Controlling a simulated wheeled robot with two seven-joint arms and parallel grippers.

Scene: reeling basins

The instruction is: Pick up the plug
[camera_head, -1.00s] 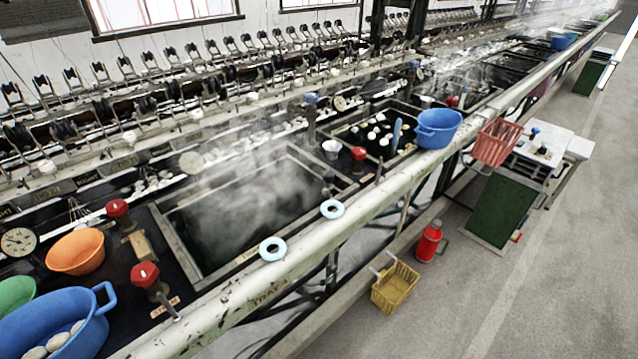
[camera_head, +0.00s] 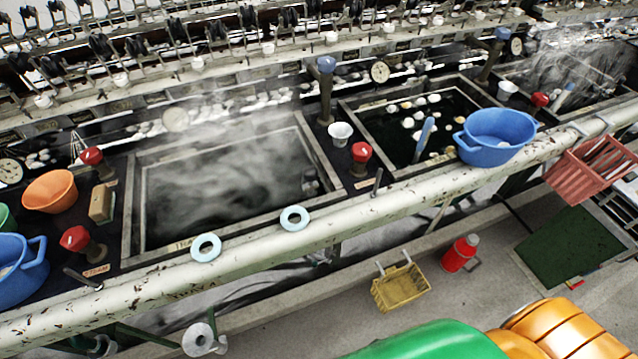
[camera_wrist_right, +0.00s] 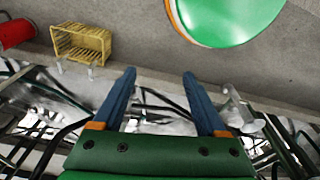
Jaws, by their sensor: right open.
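I cannot tell for sure which thing is the plug. A blue upright stick (camera_head: 425,137) stands in the right basin (camera_head: 352,128), among floating white cocoons. A blue-topped post (camera_head: 326,88) stands between the basins. My right gripper (camera_wrist_right: 158,75) shows in the right wrist view with two blue fingers spread and nothing between them; pipes and pale floor lie beyond. The gripper is outside the head view, where only a green and orange part of my arm (camera_head: 430,343) shows at the bottom right. My left gripper is not in view.
Two pale blue rings (camera_head: 206,247) (camera_head: 295,218) lie on the white rail (camera_head: 130,290). A blue tub (camera_head: 497,137) sits by the right basin. The steaming left basin (camera_head: 136,205) is open.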

